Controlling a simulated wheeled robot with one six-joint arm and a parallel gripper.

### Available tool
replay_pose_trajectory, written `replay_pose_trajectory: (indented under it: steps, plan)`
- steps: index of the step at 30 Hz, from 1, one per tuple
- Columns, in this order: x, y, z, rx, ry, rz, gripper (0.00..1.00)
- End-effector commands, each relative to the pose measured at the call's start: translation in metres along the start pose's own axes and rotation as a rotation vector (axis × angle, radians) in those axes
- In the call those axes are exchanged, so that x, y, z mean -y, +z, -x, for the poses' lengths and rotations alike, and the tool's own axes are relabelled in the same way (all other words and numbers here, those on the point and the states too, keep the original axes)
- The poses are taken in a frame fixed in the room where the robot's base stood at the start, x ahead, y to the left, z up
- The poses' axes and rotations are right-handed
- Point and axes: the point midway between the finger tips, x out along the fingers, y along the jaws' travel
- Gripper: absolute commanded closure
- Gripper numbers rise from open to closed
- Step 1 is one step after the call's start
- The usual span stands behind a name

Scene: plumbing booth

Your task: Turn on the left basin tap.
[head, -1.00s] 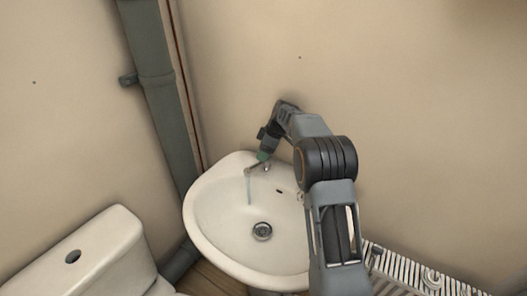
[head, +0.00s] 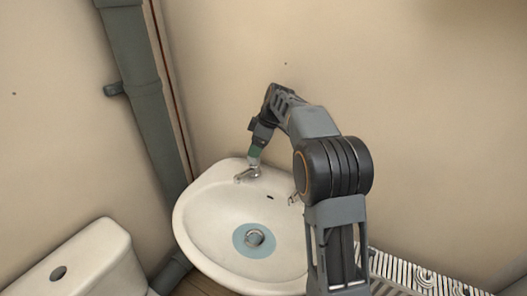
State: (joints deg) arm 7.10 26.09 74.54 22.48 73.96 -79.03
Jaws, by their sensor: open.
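The white basin (head: 210,238) is fixed to the wall, with the left basin tap (head: 247,173), a small chrome tap, on its back rim. A bluish pool of water (head: 240,246) lies around the drain. No stream shows below the left tap's spout. My gripper (head: 254,160) points down right at the top of the left tap and is open. Its fingertips are small and hide the tap's top, so contact cannot be told. A second tap (head: 293,199) is partly hidden behind my arm.
A white toilet cistern (head: 90,265) stands at the lower left. A thick grey pipe (head: 150,110) runs down the corner behind the basin. The wall above the basin is bare.

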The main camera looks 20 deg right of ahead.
Motion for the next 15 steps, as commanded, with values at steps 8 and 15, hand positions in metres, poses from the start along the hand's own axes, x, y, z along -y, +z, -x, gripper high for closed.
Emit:
replay_pose_trajectory:
  steps: [8, 15]
  plan:
    - [0.049, 0.011, 0.029, 0.0, 0.001, 0.001, 0.24]
    - [0.074, 0.016, 0.045, 0.0, 0.0, 0.001, 0.24]
